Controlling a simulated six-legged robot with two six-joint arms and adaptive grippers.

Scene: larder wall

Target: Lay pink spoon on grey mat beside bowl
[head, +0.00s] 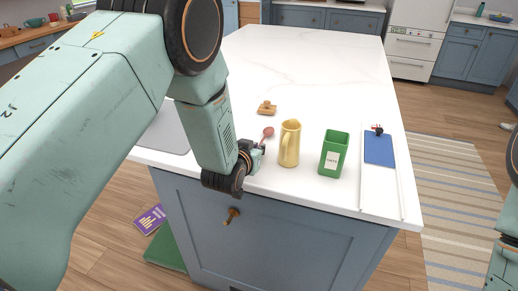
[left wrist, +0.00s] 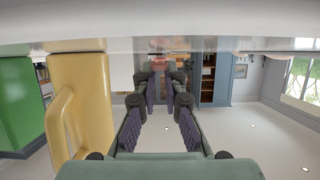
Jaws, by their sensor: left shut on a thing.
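My left gripper (head: 257,154) is shut on the pink spoon (head: 268,132), low over the near edge of the white worktop. The spoon's round end sticks out past the fingers, away from me; its handle is mostly hidden. In the left wrist view the fingers (left wrist: 160,78) close together, with a blurred pinkish shape beyond them. The grey mat (head: 172,138) lies to the left on the worktop, partly hidden behind my left arm. I see no bowl; my arm covers that area. My right gripper is out of view.
A yellow jug (head: 290,146) stands just right of the left gripper and close to it in the left wrist view (left wrist: 92,95). Further right are a green canister (head: 333,158) and a blue board (head: 379,150). A small wooden item (head: 267,108) lies behind the spoon. The worktop's back is clear.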

